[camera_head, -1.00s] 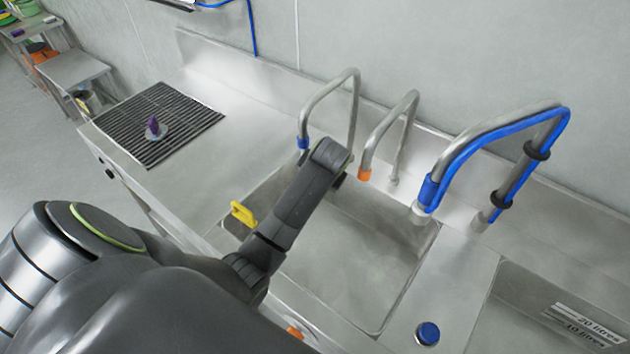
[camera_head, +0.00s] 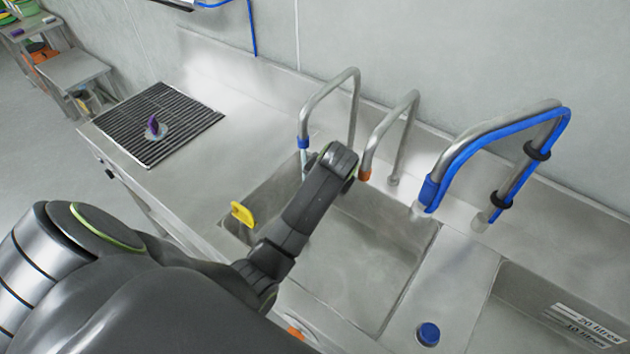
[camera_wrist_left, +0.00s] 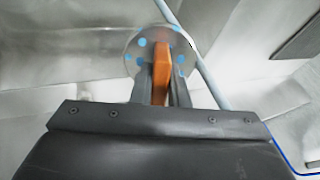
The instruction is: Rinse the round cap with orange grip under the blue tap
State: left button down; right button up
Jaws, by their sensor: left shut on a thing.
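The round cap shows in the left wrist view as a pale disc (camera_wrist_left: 135,52) with several blue spots and an upright orange grip (camera_wrist_left: 162,68). My left gripper (camera_wrist_left: 163,92) is shut on the orange grip. A thin pale-blue stream (camera_wrist_left: 208,82) crosses the disc's right edge in that view; I cannot tell whether it touches the cap. In the head view the blue-ringed tap (camera_head: 303,142) is the leftmost spout, with a pale stream below it. My left arm reaches over the sink (camera_head: 372,262) beside this tap and hides the cap there. My right gripper is out of view.
An orange-ringed tap (camera_head: 365,174) stands close to my left wrist. A blue-hosed spout (camera_head: 428,192) is farther right. A yellow piece (camera_head: 242,213) is at the sink's left edge. A purple-gripped part (camera_head: 153,126) sits on the black grate (camera_head: 190,118). A blue knob (camera_head: 428,333) is in front.

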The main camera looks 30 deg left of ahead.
pick_arm(q)
jog(key=s+d, duration=0.4)
jog(key=shift+s+d, duration=0.25)
jog(key=shift+d, duration=0.1)
dwell(0.5)
jog(key=shift+r, duration=0.15)
dwell(0.8)
